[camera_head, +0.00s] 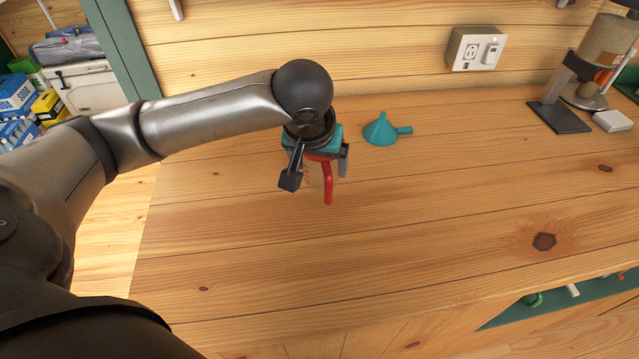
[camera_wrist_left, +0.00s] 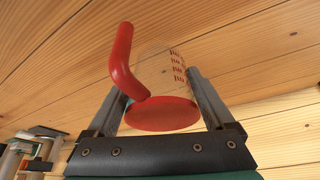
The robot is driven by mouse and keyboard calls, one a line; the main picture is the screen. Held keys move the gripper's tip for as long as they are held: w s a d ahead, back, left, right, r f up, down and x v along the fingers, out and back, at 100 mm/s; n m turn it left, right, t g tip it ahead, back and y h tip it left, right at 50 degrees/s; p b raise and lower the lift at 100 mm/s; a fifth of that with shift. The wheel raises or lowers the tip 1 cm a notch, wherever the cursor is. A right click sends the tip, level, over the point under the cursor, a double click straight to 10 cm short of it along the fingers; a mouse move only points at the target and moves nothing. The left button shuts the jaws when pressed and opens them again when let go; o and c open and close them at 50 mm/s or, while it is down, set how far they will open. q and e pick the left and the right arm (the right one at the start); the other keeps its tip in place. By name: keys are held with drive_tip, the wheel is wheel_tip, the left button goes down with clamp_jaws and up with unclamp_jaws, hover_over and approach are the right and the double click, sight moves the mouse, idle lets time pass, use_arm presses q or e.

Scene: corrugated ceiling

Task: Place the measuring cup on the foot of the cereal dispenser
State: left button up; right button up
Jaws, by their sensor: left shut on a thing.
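The measuring cup has a red handle (camera_head: 328,184), a red disc at one end and a clear body with red markings. My left gripper (camera_head: 318,168) is shut on it above the counter, left of centre in the head view. In the left wrist view the cup (camera_wrist_left: 162,112) sits between the two fingers, its red disc towards the palm. The gripper hides much of the cup in the head view. The cereal dispenser (camera_head: 606,40) stands at the far right, cut by the frame edge. Its dark flat foot (camera_head: 558,117) is bare. My right gripper is not in view.
A teal funnel (camera_head: 381,130) lies on the wooden counter (camera_head: 420,220) just right of my left gripper. A small pale block (camera_head: 612,121) lies by the dispenser's foot. A wall socket (camera_head: 474,50) is behind. The counter's middle and front are clear.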

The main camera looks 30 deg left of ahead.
sight(320, 181)
use_arm(q)
wheel_tip(320, 181, down, 4)
drive_tip(key=shift+f+b, duration=0.25)
drive_tip(key=shift+b, duration=0.35)
drive_tip(key=shift+r, duration=0.1)
drive_tip(key=o, duration=0.9)
drive_tip(key=shift+f, duration=0.2)
drive_tip(key=shift+o, duration=1.2)
drive_tip(key=shift+r, duration=0.15)
